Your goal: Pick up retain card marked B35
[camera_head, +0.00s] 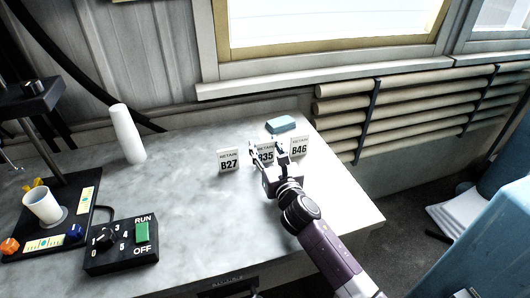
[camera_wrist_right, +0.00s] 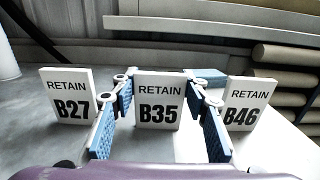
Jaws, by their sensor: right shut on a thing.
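The white retain card marked B35 (camera_head: 265,156) stands upright on the marble-look worktop, between two similar cards. My right gripper (camera_head: 269,150) is shut on the B35 card, with one blue-padded finger at each side edge in the right wrist view. My left gripper is not in view.
A light blue block (camera_head: 281,125) lies behind the cards. A white cylinder (camera_head: 126,134) stands at the back left. A black control box (camera_head: 120,245) and a white cup (camera_head: 43,206) are at the left. The worktop's middle is clear.

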